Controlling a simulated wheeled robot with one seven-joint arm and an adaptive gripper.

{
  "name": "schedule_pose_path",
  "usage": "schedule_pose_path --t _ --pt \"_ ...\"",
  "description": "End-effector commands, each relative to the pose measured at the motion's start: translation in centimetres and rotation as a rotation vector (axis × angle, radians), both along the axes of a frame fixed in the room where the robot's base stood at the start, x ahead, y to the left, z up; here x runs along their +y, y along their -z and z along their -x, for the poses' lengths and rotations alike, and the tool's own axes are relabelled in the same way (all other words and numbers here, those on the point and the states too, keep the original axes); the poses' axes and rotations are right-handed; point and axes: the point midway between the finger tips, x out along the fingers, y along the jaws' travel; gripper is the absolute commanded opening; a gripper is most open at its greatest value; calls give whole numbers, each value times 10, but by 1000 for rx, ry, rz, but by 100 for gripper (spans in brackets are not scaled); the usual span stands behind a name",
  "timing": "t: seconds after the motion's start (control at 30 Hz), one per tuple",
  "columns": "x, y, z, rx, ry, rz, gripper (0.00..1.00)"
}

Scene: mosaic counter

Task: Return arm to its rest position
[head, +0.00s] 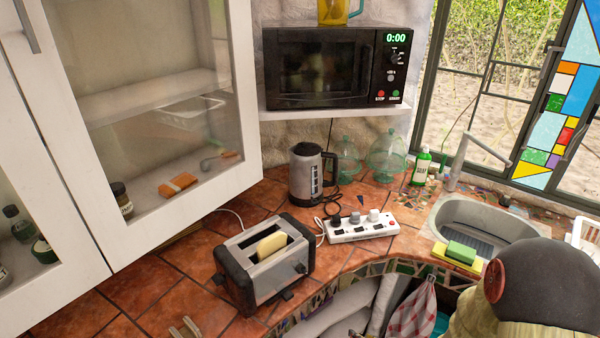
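I cannot make out my gripper in the head view, so its opening and anything it holds are hidden from me. A dark rounded shape with a red disc fills the lower right corner, above a pale beige part; I cannot tell whether it is mine. Pale grey rounded shapes show below the counter edge at the bottom middle, partly cut off; I cannot tell what they are. Two small tan prongs at the bottom left edge are cut off, too little to identify. A silver and black toaster (264,262) stands on the tiled counter (140,290) with a bread slice (271,246) in it.
A kettle (306,174), power strip (362,227), glass jars, green bottle (421,167), and sponges (459,254) by the sink (485,225) crowd the counter. A microwave (335,67) sits on a shelf above. Glass-fronted cabinets (205,190) overhang the left. A checked towel (412,310) hangs below.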

Motion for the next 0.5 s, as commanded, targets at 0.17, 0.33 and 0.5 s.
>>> schedule_pose_path --t 0.17,0.33,0.5 --pt "-59 3 18 183 62 243 40" --pt "-100 -26 46 358 117 403 40" --pt "-113 -80 82 515 160 476 40"
